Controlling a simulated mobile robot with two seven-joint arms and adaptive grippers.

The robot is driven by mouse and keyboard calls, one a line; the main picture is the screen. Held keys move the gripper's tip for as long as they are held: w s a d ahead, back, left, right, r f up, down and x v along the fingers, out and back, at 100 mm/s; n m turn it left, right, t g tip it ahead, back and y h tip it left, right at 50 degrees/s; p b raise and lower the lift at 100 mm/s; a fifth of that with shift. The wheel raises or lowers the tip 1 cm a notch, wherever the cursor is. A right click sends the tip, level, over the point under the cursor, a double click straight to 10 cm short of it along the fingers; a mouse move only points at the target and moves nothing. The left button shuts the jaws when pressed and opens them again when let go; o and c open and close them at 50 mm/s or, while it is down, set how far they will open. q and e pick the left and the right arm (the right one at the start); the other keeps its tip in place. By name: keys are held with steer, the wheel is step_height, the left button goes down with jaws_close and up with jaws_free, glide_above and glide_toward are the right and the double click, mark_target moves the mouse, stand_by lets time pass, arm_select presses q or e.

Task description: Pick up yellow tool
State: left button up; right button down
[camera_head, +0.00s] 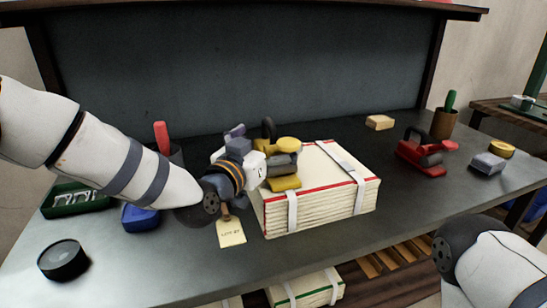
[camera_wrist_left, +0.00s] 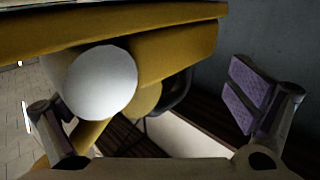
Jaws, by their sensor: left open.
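The yellow tool (camera_head: 287,183) lies on top of a thick cream book bundle (camera_head: 325,205) with red edges and white straps. It has a round yellow knob and a dark handle, partly hidden behind my left gripper. My left gripper (camera_head: 250,152) is open at the tool's left side. In the left wrist view, the tool (camera_wrist_left: 180,50) looms close, with its pale round end between the spread fingers (camera_wrist_left: 150,112); I cannot tell whether they touch it. My right gripper is out of view; only part of my right arm shows at the lower right.
A red tool (camera_head: 425,155) and a grey block (camera_head: 488,163) are on the right of the dark table (camera_head: 400,235). A wooden block (camera_head: 380,122) lies at the back. A green tray (camera_head: 75,200), blue box (camera_head: 140,217) and black round object (camera_head: 63,260) are at left.

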arm_select(q)
steer(key=shift+r, duration=0.1)
jaws_close()
steer(key=shift+r, duration=0.15)
